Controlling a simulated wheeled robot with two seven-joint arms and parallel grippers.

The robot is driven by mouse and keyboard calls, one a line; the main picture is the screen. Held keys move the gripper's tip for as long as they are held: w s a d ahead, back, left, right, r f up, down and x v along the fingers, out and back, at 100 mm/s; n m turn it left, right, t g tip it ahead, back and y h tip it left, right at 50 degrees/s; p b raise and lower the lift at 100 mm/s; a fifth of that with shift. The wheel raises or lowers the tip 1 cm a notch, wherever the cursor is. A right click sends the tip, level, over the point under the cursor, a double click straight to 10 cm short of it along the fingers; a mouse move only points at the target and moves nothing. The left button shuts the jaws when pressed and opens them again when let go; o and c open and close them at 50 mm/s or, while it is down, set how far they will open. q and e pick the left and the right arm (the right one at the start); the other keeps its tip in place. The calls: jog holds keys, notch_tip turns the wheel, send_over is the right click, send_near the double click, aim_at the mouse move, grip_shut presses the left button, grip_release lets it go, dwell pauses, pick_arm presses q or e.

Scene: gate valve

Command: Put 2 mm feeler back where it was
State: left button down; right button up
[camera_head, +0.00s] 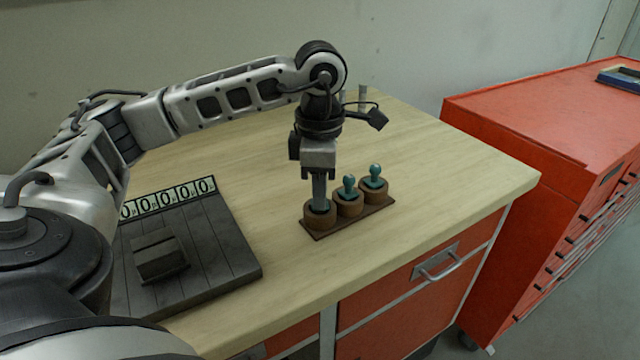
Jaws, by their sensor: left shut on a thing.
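A brown holder (348,222) with three round sockets stands on the wooden workbench. The middle socket bears a teal knobbed feeler (349,186), and the right socket bears another teal knobbed feeler (375,174). My left gripper (319,203) points straight down at the left socket (319,220), with its fingertips at the socket's top. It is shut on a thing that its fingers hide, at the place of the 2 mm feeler. I cannot tell how deep that thing sits in the socket. My right gripper is not in view.
A dark slatted board (215,240) with a row of zero labels (170,197) and a dark block (158,256) lies on the left of the workbench (450,175). A red tool cabinet (540,120) is at the right. The bench right of the holder is clear.

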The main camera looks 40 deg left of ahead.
pick_arm(q)
jog(key=shift+f, duration=0.15)
jog(key=c, duration=1.3)
grip_release()
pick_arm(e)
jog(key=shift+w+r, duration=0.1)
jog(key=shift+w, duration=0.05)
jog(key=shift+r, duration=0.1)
pick_arm(q)
jog(key=shift+r, duration=0.7)
notch_tip(320, 180, up, 11)
jog(key=p, duration=0.2)
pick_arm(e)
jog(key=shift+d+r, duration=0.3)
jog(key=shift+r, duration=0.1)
